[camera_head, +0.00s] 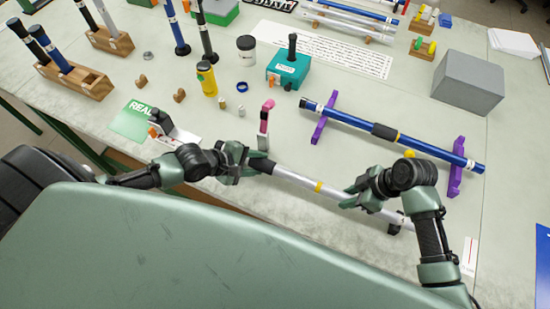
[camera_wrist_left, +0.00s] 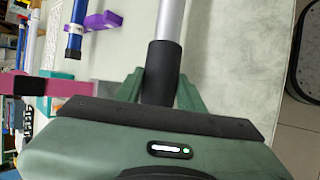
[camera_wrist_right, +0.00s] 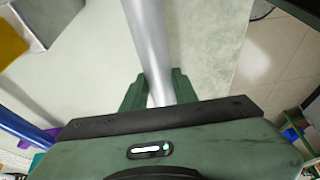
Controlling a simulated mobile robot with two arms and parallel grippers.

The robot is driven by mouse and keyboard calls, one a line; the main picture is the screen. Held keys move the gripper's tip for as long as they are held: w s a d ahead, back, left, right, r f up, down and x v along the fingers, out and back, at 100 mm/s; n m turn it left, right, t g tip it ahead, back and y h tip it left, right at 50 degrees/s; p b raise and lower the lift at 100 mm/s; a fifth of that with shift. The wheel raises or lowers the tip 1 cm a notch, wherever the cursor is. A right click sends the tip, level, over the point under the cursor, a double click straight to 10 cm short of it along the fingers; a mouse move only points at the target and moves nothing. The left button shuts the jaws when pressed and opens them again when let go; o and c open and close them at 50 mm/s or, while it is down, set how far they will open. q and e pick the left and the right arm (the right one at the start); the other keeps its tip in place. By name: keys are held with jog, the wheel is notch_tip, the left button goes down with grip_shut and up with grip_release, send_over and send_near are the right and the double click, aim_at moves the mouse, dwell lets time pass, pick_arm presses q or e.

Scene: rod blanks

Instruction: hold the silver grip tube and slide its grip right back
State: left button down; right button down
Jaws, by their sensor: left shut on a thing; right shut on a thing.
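The silver grip tube (camera_head: 298,178) runs from the middle toward the lower right in the head view, with a yellow band (camera_head: 318,186) around it. Its black grip (camera_wrist_left: 160,72) sits at the tube's left end. My left gripper (camera_head: 258,165) is shut on this grip; its fingers flank it in the left wrist view (camera_wrist_left: 160,92). My right gripper (camera_head: 352,197) is shut on the bare silver tube, right of the yellow band. In the right wrist view the silver tube (camera_wrist_right: 150,50) passes between the fingers (camera_wrist_right: 160,92). The grip is partly hidden by my left gripper.
Behind, a blue tube (camera_head: 430,149) with a black grip lies on purple stands (camera_head: 324,118). A teal box (camera_head: 289,70), a yellow bottle (camera_head: 207,80) and a grey block (camera_head: 468,82) stand further back.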

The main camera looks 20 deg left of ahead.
pick_arm(q)
jog(key=shift+a+f, duration=0.1)
jog(key=shift+a, duration=0.35)
pick_arm(e)
jog(key=shift+d, duration=0.1)
pick_arm(q)
jog(key=c, duration=0.9)
grip_release()
jog(key=shift+o, duration=0.2)
jog(key=shift+s, duration=0.1)
jog(key=shift+s+a+r, duration=0.1)
jog(key=shift+s+r, duration=0.15)
jog(key=shift+r, duration=0.1)
jog(key=v, duration=1.1)
